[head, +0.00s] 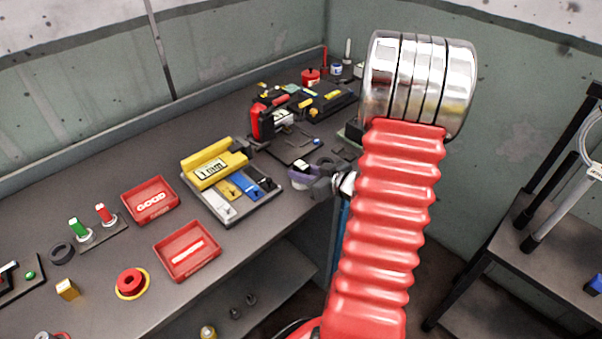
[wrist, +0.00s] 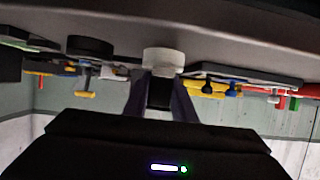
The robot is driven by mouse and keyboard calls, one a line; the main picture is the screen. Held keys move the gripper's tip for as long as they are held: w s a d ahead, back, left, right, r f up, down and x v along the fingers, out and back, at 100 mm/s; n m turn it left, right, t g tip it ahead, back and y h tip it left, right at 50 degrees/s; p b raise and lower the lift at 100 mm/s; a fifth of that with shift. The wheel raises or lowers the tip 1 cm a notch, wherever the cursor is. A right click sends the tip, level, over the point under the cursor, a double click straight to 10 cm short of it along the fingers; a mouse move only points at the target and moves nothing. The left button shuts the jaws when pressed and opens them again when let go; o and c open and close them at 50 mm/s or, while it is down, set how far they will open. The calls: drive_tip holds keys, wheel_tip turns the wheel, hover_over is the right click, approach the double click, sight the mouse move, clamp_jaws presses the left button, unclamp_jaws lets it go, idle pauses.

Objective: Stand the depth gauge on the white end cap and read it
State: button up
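A yellow gauge with a display (head: 210,168) lies along the back of a grey tray (head: 250,212) on the bench. I take it for the depth gauge; its digits are too small to read surely. My gripper (head: 302,177), with purple fingers, is at the bench's right part, right of the tray. In the wrist view, my gripper (wrist: 160,82) has its fingers apart, with a pale round piece (wrist: 162,60) at the tips. It may be the white end cap. I cannot tell whether the fingers press on it. A white piece (head: 222,210) also lies in the grey tray.
Two red trays, a "GOOD" one (head: 150,200) and another (head: 187,251), stand left of the grey tray. A red handled tool (head: 261,121) and dark parts fill the back. My red arm hides the bench's right end. A dark shelf (head: 540,250) stands at right.

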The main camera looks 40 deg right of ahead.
drive_tip(key=o, duration=0.5)
drive_tip(key=v, duration=1.3)
drive_tip(key=shift+s+r, duration=0.1)
drive_tip(key=shift+s, duration=0.25)
idle(0.3)
